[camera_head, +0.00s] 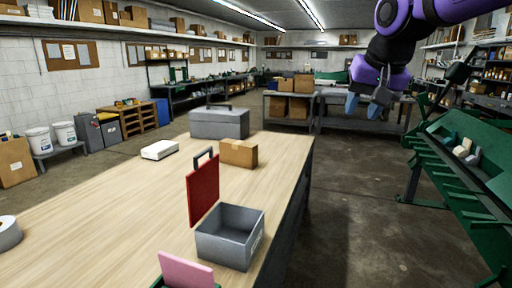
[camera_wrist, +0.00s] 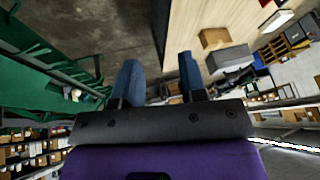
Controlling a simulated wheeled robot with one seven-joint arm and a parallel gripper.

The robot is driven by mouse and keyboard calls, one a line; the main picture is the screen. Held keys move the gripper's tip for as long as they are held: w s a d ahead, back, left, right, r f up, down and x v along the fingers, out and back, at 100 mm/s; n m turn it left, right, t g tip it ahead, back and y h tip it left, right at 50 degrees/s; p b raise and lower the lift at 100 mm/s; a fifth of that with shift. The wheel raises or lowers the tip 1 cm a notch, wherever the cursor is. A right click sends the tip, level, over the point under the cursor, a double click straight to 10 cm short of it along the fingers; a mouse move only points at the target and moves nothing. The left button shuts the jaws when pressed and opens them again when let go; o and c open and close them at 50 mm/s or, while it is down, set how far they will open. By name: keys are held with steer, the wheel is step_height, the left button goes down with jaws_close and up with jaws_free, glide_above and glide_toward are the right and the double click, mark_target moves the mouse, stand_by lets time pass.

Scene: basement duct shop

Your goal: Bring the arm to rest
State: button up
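My gripper (camera_head: 364,106) hangs from the purple arm at the upper right in the head view, above the floor and to the right of the wooden table (camera_head: 110,215). In the wrist view my gripper (camera_wrist: 158,62) has its two blue fingers apart, with nothing between them. The arm is raised and clear of the table and of the green rack (camera_head: 465,165). Part of the arm is cut off by the top edge of the head view.
On the table are a grey box with a raised red lid (camera_head: 230,240), a cardboard box (camera_head: 239,153), a grey toolbox (camera_head: 219,122), a white item (camera_head: 160,150) and a pink piece (camera_head: 186,270). Bare floor (camera_head: 365,200) lies between table and rack.

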steer(key=s+d+f, duration=0.3)
steer(key=s, duration=0.4)
steer(key=s+d+f+n, duration=0.1)
steer(key=s+d+f, duration=0.2)
steer(key=s, duration=0.4)
steer(key=s+d+f+n+h, duration=0.1)
steer(key=s+d+f, duration=0.2)
steer(key=s, duration=0.5)
steer(key=shift+a, duration=0.15)
